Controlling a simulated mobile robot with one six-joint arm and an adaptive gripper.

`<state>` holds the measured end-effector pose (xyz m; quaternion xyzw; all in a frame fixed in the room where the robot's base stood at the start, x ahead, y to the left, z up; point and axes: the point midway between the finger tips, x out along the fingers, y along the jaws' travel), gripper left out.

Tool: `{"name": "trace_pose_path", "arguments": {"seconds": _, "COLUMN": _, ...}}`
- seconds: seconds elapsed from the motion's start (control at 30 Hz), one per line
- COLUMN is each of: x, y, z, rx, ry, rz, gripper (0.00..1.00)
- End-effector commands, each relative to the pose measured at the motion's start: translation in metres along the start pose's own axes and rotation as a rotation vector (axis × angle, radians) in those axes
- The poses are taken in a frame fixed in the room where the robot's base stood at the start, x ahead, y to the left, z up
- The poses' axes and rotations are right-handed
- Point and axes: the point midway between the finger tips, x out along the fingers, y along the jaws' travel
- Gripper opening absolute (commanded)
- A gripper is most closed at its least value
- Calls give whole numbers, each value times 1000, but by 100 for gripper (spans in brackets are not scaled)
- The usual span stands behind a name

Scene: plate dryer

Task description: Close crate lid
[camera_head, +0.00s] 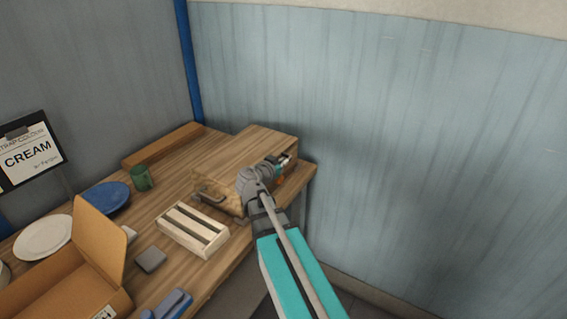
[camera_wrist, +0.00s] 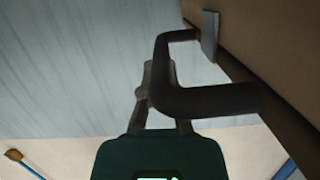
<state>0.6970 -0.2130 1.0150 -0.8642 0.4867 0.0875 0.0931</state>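A wooden crate (camera_head: 262,141) with a flat plank top stands at the far right end of the table. A paler front panel, which may be its lid, carries a dark handle (camera_head: 212,196) and is partly hidden by my arm; I cannot tell how far it is open. My gripper (camera_head: 286,160) is at the crate's right side in the head view. In the wrist view a dark bent handle (camera_wrist: 205,100) on a brown wooden panel (camera_wrist: 262,60) crosses in front of my gripper (camera_wrist: 158,72). The handle hides part of the fingers; I cannot tell whether they grip it.
A slatted pale wooden box (camera_head: 193,229) stands in front of the crate. A green cup (camera_head: 141,178), blue plate (camera_head: 106,197), white plate (camera_head: 43,237), grey block (camera_head: 150,260) and open cardboard box (camera_head: 70,292) lie to the left. A blue-grey wall (camera_head: 400,150) rises behind.

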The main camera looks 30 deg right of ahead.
Motion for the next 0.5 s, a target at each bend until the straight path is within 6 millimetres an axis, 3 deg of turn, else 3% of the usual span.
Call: {"name": "trace_pose_path", "arguments": {"seconds": 0.5, "x": -4, "y": 1, "z": -13, "rx": 1, "ry": -2, "rz": 1, "gripper": 0}}
